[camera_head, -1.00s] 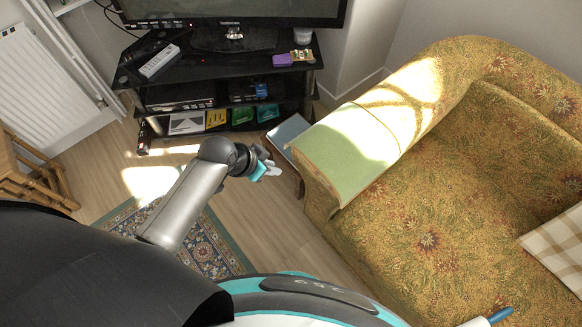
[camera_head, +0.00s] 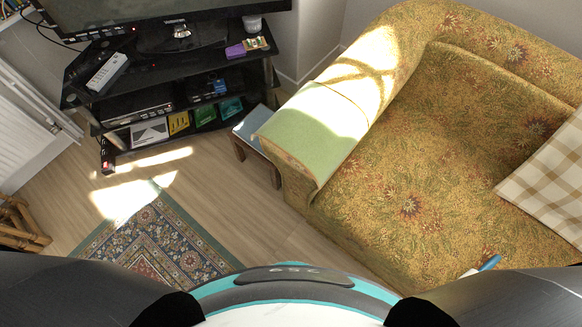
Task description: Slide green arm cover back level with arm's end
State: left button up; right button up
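The green arm cover (camera_head: 310,140) lies over the left arm of the patterned sofa (camera_head: 405,215). Its near end hangs at the front end of the sofa arm, with an edge down the seat side. Bright sunlight falls across its far part, where a crease or cord-like line crosses it. Neither of my grippers is in view. Only dark upper parts of my arms show at the bottom corners, so nothing of mine is seen touching the cover.
A small blue-topped table (camera_head: 252,127) stands close left of the sofa arm. A black TV stand (camera_head: 170,80) with a remote (camera_head: 107,73) is at the back. A checked cushion (camera_head: 550,180) lies on the sofa. A rug (camera_head: 155,240) covers part of the floor; wooden floor (camera_head: 255,215) is clear.

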aim_at(320, 126)
jog(key=z, duration=1.8)
jog(key=k+j, duration=0.25)
jog(key=k, duration=0.15)
jog(key=k+j, duration=0.25)
jog(key=k, duration=0.15)
